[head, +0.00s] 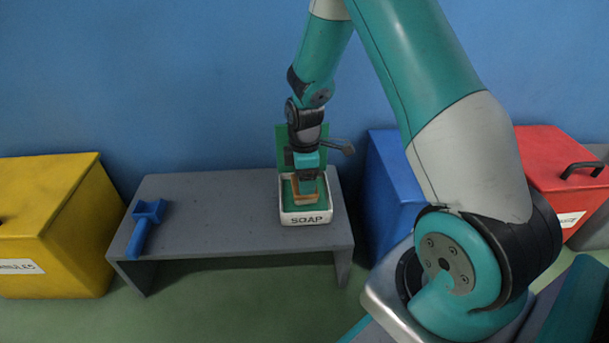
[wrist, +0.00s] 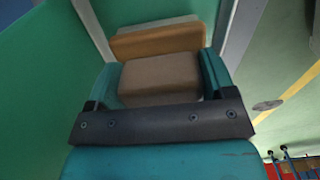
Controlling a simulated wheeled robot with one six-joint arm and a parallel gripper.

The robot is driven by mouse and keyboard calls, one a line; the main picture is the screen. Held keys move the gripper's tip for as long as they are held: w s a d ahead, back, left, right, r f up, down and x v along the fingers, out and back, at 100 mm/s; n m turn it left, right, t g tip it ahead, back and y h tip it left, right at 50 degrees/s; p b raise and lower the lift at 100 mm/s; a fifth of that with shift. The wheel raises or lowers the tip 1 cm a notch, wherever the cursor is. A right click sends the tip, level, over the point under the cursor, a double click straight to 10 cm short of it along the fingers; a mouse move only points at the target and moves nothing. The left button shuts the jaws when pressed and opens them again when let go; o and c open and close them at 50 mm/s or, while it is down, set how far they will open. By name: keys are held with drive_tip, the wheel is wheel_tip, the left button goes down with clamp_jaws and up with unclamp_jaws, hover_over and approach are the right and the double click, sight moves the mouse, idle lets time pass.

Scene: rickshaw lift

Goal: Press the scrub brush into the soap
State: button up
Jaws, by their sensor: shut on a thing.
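The white soap tray (head: 306,219), labelled SOAP, stands at the right end of the grey bench. Its inside shows green (head: 325,203). My gripper (head: 307,186) points down over it, shut on the scrub brush (head: 304,199), a tan, wooden-looking block low inside the tray's rim. In the wrist view, the teal fingers of my gripper (wrist: 160,82) clasp the brush's tan block (wrist: 158,74), with an orange-brown part (wrist: 157,42) beyond it. The brush's underside is hidden, so I cannot tell whether it touches the soap.
A blue scoop-like tool (head: 146,224) lies at the left of the grey bench (head: 215,215), whose middle is clear. A green panel (head: 285,147) rises behind the tray. A yellow bin (head: 55,225) stands left; a blue bin (head: 390,190) and a red bin (head: 545,165) stand right.

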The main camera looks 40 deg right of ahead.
drive_tip(key=shift+f, duration=0.5)
idle(0.6)
drive_tip(key=shift+f, duration=0.15)
idle(1.6)
wheel_tip(320, 180, up, 7)
drive_tip(key=p, duration=0.7)
drive_tip(key=shift+p, duration=0.3)
